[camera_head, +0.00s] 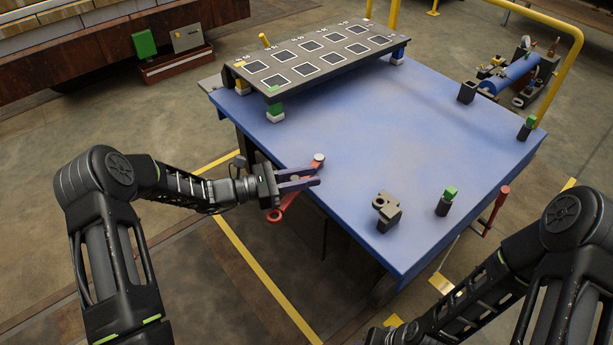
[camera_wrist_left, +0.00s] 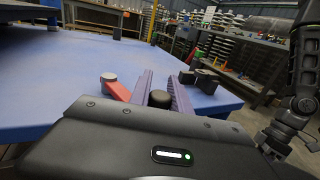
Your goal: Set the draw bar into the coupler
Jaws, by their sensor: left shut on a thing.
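The red draw bar (camera_head: 311,169) is held slantwise near the table's left front edge. Its pale round end (camera_head: 319,158) lies over the blue table and its red ring end (camera_head: 274,215) hangs past the edge. My left gripper (camera_head: 298,180) is shut on the bar around a dark round knob (camera_wrist_left: 160,98). In the left wrist view, part of the red bar (camera_wrist_left: 118,91) shows left of the fingers. The dark coupler (camera_head: 387,217), a block with a holed top, stands apart to the right on the table; it shows also in the wrist view (camera_wrist_left: 205,82). My right gripper is out of view.
The blue table (camera_head: 370,130) is clear in the middle. A raised dark rack (camera_head: 310,55) with marked squares stands at the back left. A green-topped post (camera_head: 446,201) stands right of the coupler. A red-handled lever (camera_head: 497,208) is at the right edge.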

